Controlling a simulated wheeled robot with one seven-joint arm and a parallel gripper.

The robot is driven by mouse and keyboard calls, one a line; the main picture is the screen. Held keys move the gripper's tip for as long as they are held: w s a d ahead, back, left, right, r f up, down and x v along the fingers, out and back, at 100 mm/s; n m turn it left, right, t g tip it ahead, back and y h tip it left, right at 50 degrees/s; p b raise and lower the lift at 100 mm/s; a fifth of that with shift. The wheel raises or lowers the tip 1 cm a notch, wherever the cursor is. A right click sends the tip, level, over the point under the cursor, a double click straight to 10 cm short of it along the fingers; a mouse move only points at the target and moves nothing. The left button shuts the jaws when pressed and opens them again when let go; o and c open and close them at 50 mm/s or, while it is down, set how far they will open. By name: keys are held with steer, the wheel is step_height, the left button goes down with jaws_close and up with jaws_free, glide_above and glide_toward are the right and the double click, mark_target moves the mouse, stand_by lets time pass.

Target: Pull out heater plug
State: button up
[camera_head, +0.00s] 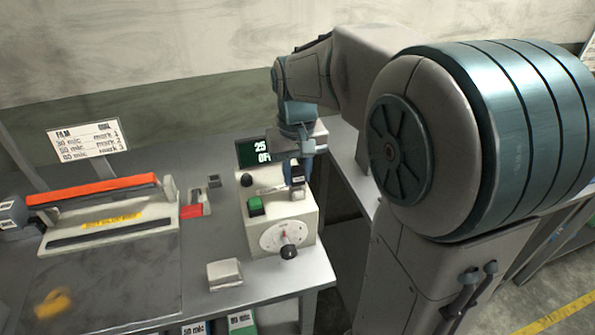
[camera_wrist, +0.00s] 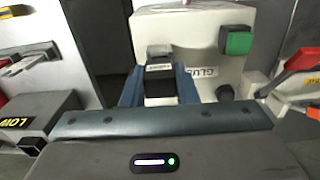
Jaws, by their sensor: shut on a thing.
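The heater plug appears to be the dark block with a white label (camera_wrist: 159,88) between the blue fingers of my gripper (camera_wrist: 159,92) in the wrist view. The label is too small to read. The fingers are shut on its two sides. In the head view my gripper (camera_head: 297,172) points down at the back right of the cream control box (camera_head: 286,240). The plug's dark and white body (camera_head: 298,181) shows there beside the fingers. The box also shows in the wrist view (camera_wrist: 205,25). I cannot tell whether the plug is still seated; its lower end is hidden.
A red-barred sealer (camera_head: 95,190) stands left. A small pale block (camera_head: 224,273) lies in front.

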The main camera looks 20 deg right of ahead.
mark_target(297, 169)
steer(key=shift+r, duration=0.15)
steer(key=shift+r+p, duration=1.7)
steer(key=shift+r, duration=0.35)
steer(key=shift+r+p, duration=1.25)
steer(key=shift+r, duration=0.25)
